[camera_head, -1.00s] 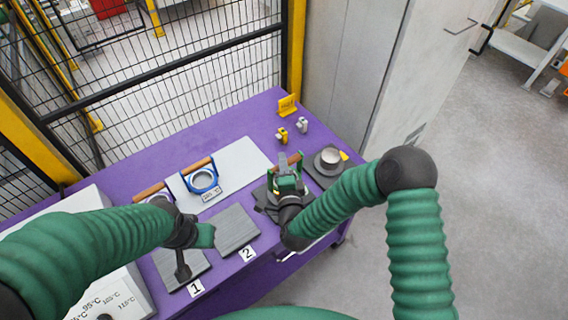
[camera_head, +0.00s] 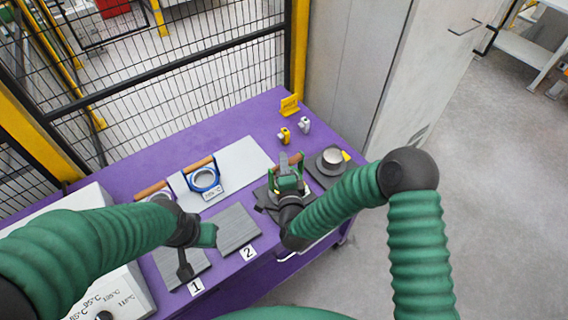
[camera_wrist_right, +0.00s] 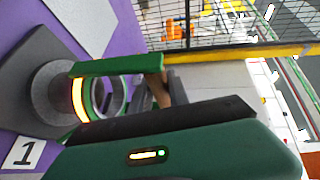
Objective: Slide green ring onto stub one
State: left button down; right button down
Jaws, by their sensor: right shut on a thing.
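My right gripper (camera_head: 287,178) is shut on the wooden-handled green ring at the right side of the purple table. In the right wrist view, the green ring (camera_wrist_right: 79,100) has a glowing orange edge, and its wooden handle (camera_wrist_right: 157,88) shows beside it. The grey cylindrical stub one (camera_wrist_right: 48,92) stands on a dark plate near the label 1. The ring is at the stub's free end; I cannot tell whether it is around it. The head view hides this contact behind my gripper. My left gripper (camera_head: 194,250) is over the left front of the table; its finger gap is unclear.
Another grey stub (camera_head: 332,158) stands on a dark plate to the right. A blue ring (camera_head: 204,179) rests on a light mat, with another handled ring (camera_head: 158,194) left of it. Small yellow and white fittings (camera_head: 284,135) stand behind. A dark pad (camera_head: 234,228) lies in front.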

jog(key=shift+d, duration=0.15)
jog(key=shift+a+f+b, duration=0.2)
jog(key=shift+f+b, duration=0.1)
jog(key=shift+b, duration=0.05)
jog(key=shift+d+f+b, duration=0.1)
jog(key=shift+f+b, duration=0.35)
jog(key=shift+f, duration=0.05)
jog(key=shift+r, duration=0.15)
jog(key=shift+r+p, duration=0.35)
dwell(0.3)
jog(key=shift+a, duration=0.25)
jog(key=shift+b, duration=0.3)
dwell(0.9)
